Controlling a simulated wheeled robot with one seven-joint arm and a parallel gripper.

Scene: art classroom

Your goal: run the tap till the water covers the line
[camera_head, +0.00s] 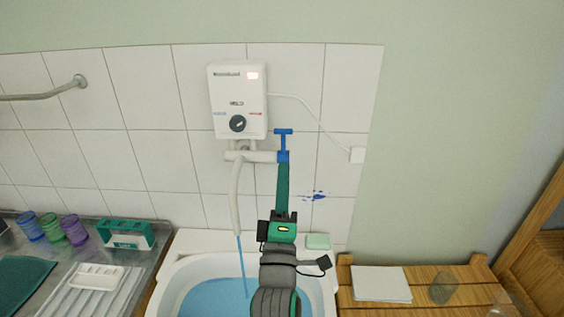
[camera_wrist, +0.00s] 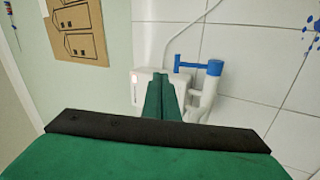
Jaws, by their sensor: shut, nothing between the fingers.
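The blue tap handle (camera_head: 283,141) sits at the right end of the white tap (camera_head: 250,156), below the white water heater (camera_head: 238,100). A thin stream of water (camera_head: 241,265) runs from the spout into the white basin (camera_head: 166,283), where blue water (camera_head: 212,299) lies. My arm hides part of the basin, and I cannot make out a line in it. My green gripper (camera_head: 283,168) is shut and empty, its tips just below the handle in the head view. In the wrist view, the shut fingers (camera_wrist: 163,80) lie left of the handle (camera_wrist: 195,67); I cannot tell if they touch.
A soap bar (camera_head: 317,241) lies on the basin's back ledge. A wooden bench (camera_head: 430,302) with white paper (camera_head: 380,284) and a glass (camera_head: 440,288) stands right. A cord runs from the heater to a wall socket (camera_head: 357,154).

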